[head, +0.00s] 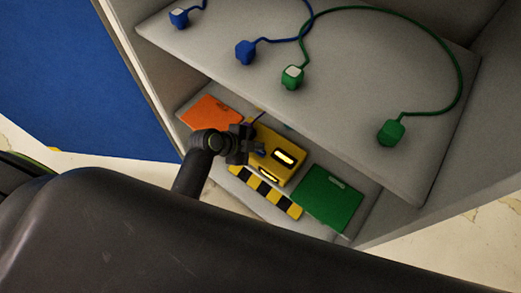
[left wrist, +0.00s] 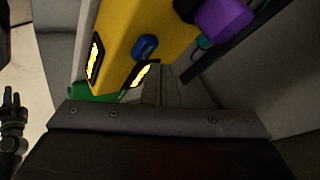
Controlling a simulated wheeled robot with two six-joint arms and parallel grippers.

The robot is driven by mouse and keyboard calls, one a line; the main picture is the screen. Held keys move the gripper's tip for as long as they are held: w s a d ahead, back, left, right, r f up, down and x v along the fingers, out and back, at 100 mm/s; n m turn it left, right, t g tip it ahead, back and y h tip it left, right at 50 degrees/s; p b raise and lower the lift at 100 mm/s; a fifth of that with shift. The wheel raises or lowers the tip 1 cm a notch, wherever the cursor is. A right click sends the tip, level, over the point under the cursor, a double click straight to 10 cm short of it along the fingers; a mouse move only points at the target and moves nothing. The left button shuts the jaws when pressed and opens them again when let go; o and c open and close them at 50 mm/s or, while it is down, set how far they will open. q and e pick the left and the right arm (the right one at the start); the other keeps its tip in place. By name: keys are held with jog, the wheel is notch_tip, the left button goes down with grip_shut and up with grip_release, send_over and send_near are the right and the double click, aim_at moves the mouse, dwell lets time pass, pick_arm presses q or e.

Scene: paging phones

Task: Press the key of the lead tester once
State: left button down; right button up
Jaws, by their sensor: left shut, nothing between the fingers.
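The lead tester is a yellow box (head: 277,155) on the lower shelf, with lit windows on its face. In the left wrist view, the yellow box (left wrist: 125,22) shows a small blue key (left wrist: 145,46) between two lit windows. My left gripper (head: 250,146) is shut and empty, over the left part of the box in the head view, hiding some of it. I cannot tell whether it touches the key. A dark jointed part (left wrist: 13,115), likely my right gripper, shows small at the left of the wrist view; its jaws are unclear.
An orange panel (head: 213,112) and a green panel (head: 330,197) flank the tester. A black-and-yellow striped strip (head: 265,191) lies before it. Blue plugs (head: 245,52) and green plugs (head: 391,132) with leads lie on the upper shelf. A purple block (left wrist: 222,18) is close to the box.

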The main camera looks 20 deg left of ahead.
pick_arm(q)
jog(key=shift+f, duration=0.1)
dwell(0.3)
jog(key=shift+f, duration=0.35)
jog(key=shift+f+b, duration=0.5)
jog(key=shift+b, duration=0.1)
dwell(0.5)
jog(key=shift+r, duration=0.1)
jog(key=shift+r+p, duration=0.85)
jog(key=shift+p, duration=0.05)
